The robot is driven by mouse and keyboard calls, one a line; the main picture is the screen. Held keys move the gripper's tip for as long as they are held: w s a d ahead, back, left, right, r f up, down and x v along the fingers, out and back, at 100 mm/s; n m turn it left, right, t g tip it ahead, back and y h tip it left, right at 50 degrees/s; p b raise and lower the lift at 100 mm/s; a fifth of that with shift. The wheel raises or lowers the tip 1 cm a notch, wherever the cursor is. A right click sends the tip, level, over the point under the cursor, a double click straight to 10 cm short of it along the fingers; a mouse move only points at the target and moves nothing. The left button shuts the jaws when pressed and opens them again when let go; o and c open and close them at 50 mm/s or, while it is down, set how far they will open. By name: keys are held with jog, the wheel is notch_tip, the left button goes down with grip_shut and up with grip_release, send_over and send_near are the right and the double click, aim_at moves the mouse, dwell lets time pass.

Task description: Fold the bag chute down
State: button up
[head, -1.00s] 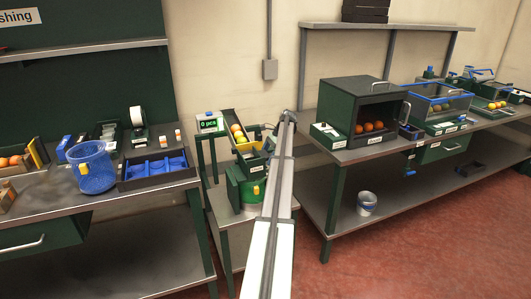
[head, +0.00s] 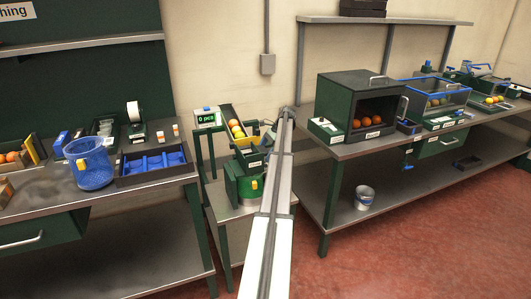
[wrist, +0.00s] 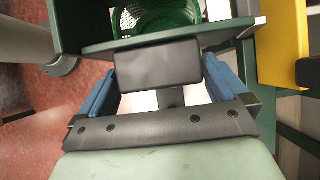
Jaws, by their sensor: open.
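The bag station (head: 247,188) is a dark green unit with a yellow tab, on a low stand in the middle of the head view. My arm partly covers it. In the wrist view, my gripper (wrist: 158,64) is open, with its blue fingers apart at left and right. A flat green plate edge (wrist: 220,34) crosses just ahead of the fingertips. A dark rounded block (wrist: 157,66) shows between the fingers; I cannot tell whether it belongs to the chute or touches them. Green netting (wrist: 150,18) shows beyond the plate. Which part is the chute is unclear.
A sloped feeder with yellow and orange fruit (head: 236,128) stands behind the station, beside a counter display (head: 207,117). A yellow panel (wrist: 282,42) is close on the right in the wrist view. Benches stand on both sides, with a blue basket (head: 90,165) on the left one.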

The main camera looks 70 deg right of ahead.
jog(key=v, duration=1.3)
jog(key=shift+r, duration=0.3)
jog(key=shift+s+d, duration=0.1)
